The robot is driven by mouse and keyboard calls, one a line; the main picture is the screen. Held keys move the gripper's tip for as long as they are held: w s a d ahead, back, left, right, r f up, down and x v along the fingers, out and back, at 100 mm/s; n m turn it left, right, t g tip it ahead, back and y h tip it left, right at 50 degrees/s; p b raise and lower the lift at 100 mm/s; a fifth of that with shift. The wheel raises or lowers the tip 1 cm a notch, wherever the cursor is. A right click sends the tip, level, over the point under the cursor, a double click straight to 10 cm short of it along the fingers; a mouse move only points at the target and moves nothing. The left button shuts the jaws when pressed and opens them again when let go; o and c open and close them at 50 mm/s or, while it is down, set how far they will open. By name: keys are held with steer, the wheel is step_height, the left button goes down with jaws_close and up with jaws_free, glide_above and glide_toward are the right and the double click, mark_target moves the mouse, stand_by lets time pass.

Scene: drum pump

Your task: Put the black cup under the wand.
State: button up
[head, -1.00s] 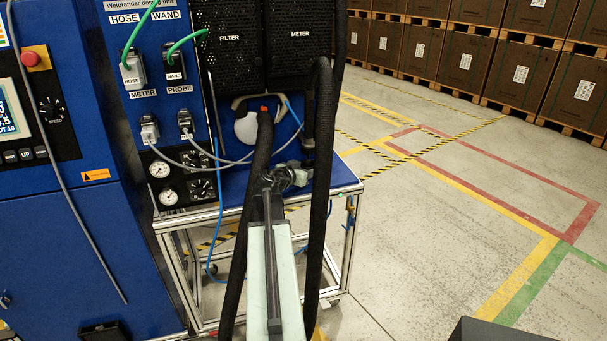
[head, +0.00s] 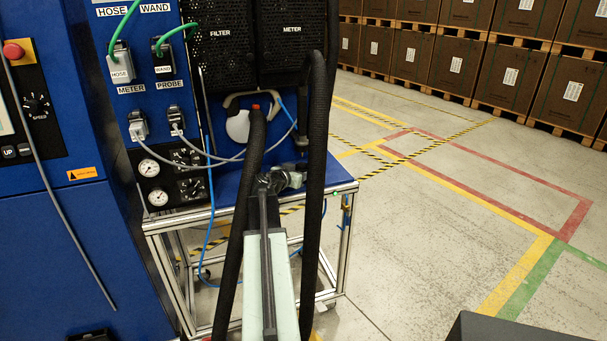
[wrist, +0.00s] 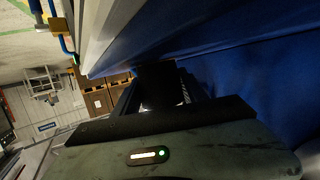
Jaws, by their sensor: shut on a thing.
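My gripper (wrist: 158,98) is shut on a dark thing, which looks like the black cup (wrist: 158,80), at the centre of the wrist view. The cup's outline is hard to make out against the dark jaws. In the head view my arm reaches over the front of the blue bench and hides the cup. I cannot surely identify the wand; the green-cabled plug labelled WAND (head: 163,63) is on the blue panel. A blue surface fills the upper right of the wrist view close to the gripper.
The blue bench top (head: 335,178) on a metal frame stands ahead. Thick black hoses (head: 317,150) hang on either side of my arm. A white-handled part (head: 238,125) is under the FILTER box (head: 220,60). Stacked cartons (head: 455,68) stand far behind. Marked floor at right is free.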

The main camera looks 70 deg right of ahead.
steer(key=o, duration=1.3)
steer(key=shift+r+p, duration=0.25)
steer(key=shift+p, duration=0.15)
steer(key=p+v, duration=0.3)
steer(key=v, duration=0.9)
steer(key=shift+f, duration=0.1)
